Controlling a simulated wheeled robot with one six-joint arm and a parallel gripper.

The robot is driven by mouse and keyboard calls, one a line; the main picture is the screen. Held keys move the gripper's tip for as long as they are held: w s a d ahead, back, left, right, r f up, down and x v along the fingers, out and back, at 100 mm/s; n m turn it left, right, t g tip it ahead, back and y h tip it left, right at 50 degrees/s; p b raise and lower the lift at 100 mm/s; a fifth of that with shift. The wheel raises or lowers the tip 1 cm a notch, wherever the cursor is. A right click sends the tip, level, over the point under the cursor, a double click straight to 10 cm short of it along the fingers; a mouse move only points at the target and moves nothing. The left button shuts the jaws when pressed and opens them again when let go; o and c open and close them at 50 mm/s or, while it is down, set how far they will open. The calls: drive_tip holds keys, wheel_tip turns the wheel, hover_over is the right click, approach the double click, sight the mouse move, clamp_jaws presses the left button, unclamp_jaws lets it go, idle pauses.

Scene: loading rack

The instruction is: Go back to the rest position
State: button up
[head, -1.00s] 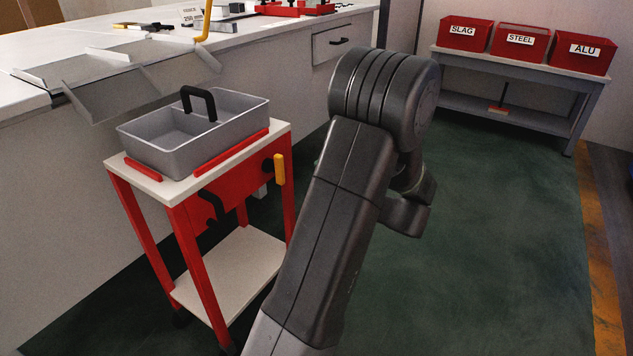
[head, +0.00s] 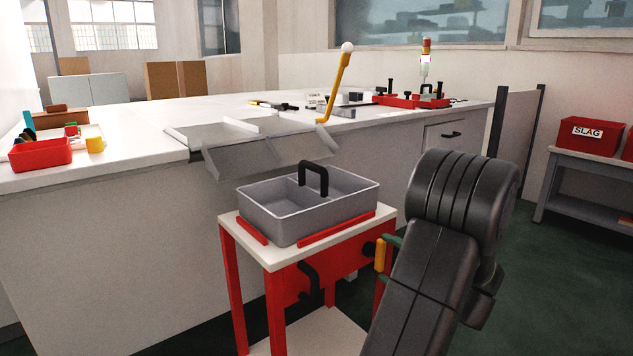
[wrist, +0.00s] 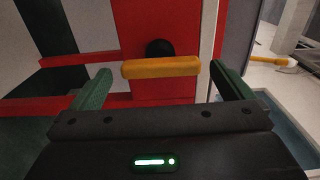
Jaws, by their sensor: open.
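My gripper (wrist: 160,70) is open, with its two green fingers apart in the wrist view. The yellow handle (wrist: 160,67) on the red side of the cart shows between the fingertips, with a gap on both sides. I cannot tell how deep it sits between them.
The red cart (head: 232,290) carries a grey divided tote (head: 300,226) with a black handle. Behind it stands the white workbench (head: 130,120) with a metal chute (head: 270,152) and a red bin (head: 40,154). A shelf with a SLAG bin (head: 590,136) stands right, beyond open floor.

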sight(384, 258)
drive_tip(key=x, duration=0.3)
drive_tip(key=shift+w+a+b, duration=0.1)
drive_tip(key=shift+b, duration=0.2)
